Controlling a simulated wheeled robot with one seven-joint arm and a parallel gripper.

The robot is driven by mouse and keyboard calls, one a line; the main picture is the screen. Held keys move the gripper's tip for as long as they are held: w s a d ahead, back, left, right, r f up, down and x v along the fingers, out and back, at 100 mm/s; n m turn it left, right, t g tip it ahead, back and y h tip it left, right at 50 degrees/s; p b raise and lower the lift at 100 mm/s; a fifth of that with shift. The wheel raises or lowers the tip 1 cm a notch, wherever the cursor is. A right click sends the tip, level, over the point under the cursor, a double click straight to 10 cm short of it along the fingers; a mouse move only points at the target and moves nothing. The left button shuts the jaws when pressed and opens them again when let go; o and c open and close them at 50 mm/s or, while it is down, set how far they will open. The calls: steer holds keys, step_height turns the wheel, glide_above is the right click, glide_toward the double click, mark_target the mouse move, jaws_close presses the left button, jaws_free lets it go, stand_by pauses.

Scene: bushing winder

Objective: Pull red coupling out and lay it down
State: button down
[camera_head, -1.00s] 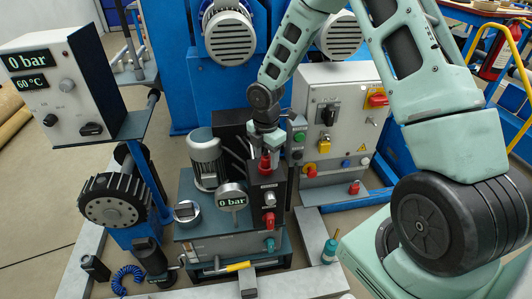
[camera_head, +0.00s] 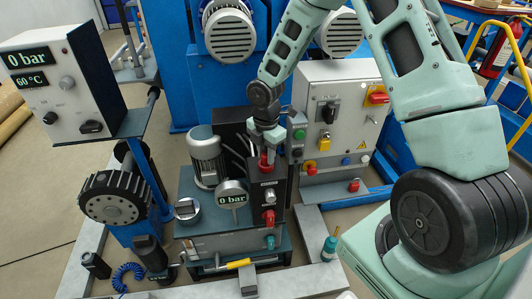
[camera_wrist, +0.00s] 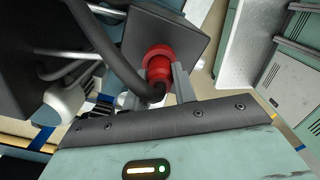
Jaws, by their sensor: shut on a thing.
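The red coupling (camera_wrist: 158,67) sits at the dark grey block (camera_wrist: 190,38) in the wrist view, with a black hose (camera_wrist: 105,45) curving into its near end. My gripper (camera_wrist: 158,88) has its two fingers on either side of the coupling and is shut on it. In the head view my gripper (camera_head: 266,150) points down at the red coupling (camera_head: 266,162) on top of the dark valve block (camera_head: 283,184). The fingers hide part of the coupling. I cannot tell whether it is fully seated in its port.
A gauge (camera_head: 232,194) reading 0 bar and a grey motor (camera_head: 205,158) stand left of the block. A control box (camera_head: 340,115) stands behind right.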

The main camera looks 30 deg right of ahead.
mark_target(266, 152)
steer(key=shift+r, duration=0.15)
steer(key=shift+r+p, duration=1.85)
steer(key=shift+p, duration=0.4)
